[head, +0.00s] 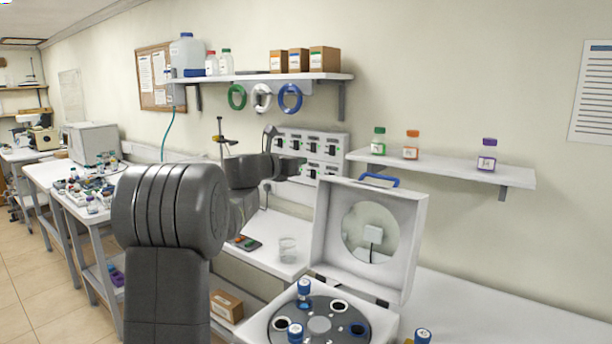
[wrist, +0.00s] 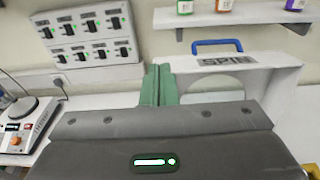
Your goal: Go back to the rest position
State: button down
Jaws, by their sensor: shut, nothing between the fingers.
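My gripper's green fingers (wrist: 159,84) are shut together with nothing between them in the wrist view. The switch panel (head: 311,146) on the wall also shows at upper left in the wrist view (wrist: 86,40). The white spinning machine's open lid (head: 325,240) stands upright, to the right of and below the gripper. Its grey rotor (head: 320,325) holds blue-capped vials.
A wall shelf (head: 440,172) carries green-, orange- and purple-capped bottles. A higher shelf (head: 265,76) holds boxes and bottles. A hot plate (wrist: 28,118) is at left in the wrist view. The right bench is mostly clear.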

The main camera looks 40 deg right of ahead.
jog(key=shift+s+a+r, duration=0.2)
jog(key=shift+a+r, duration=0.3)
jog(key=shift+r, duration=0.25)
jog(key=shift+s+a+r, duration=0.15)
jog(key=shift+a+r, duration=0.3)
jog(key=shift+r, duration=0.25)
